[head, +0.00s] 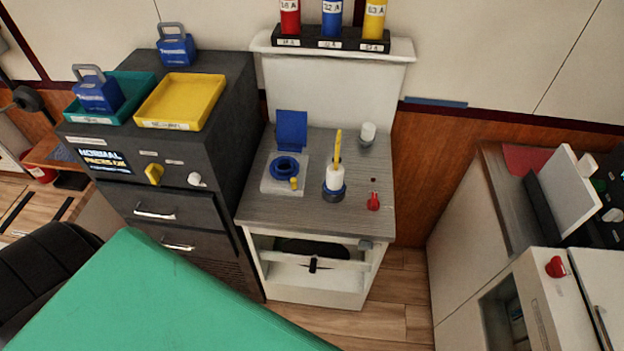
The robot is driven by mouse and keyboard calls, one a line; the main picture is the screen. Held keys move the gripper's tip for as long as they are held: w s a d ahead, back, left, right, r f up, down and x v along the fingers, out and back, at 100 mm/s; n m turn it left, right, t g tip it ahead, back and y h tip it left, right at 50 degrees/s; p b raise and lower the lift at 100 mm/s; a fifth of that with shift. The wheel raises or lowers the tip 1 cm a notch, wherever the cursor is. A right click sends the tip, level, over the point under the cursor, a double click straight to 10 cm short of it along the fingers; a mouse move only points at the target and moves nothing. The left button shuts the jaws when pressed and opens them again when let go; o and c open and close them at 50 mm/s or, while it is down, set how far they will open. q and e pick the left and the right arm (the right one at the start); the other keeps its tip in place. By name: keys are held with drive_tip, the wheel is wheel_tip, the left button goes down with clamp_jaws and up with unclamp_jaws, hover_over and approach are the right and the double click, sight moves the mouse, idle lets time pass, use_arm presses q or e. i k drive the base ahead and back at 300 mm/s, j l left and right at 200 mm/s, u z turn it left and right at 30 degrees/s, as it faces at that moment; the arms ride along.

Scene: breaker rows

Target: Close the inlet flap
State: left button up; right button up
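A blue square flap (291,128) stands raised at the back of a light plate on the grey-topped cabinet, and I take it to be the inlet flap. In front of it is a round blue inlet ring (284,168) with a dark opening, uncovered. A small yellow knob (294,183) sits at the plate's front right. Neither of my grippers is in view.
Right of the inlet stand a white cylinder with a blue base and yellow stick (335,178), a white knob (368,132) and a red knob (373,201). A dark cabinet (225,130) rises at left. A green surface (150,300) fills the lower left.

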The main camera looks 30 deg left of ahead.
sight(291, 126)
drive_tip(key=u, duration=0.75)
drive_tip(key=i+l+u, duration=0.1)
drive_tip(key=l+u, duration=0.15)
drive_tip(key=l, duration=0.15)
drive_tip(key=l+u, duration=0.3)
drive_tip(key=i+l, duration=0.05)
drive_tip(key=l, duration=0.05)
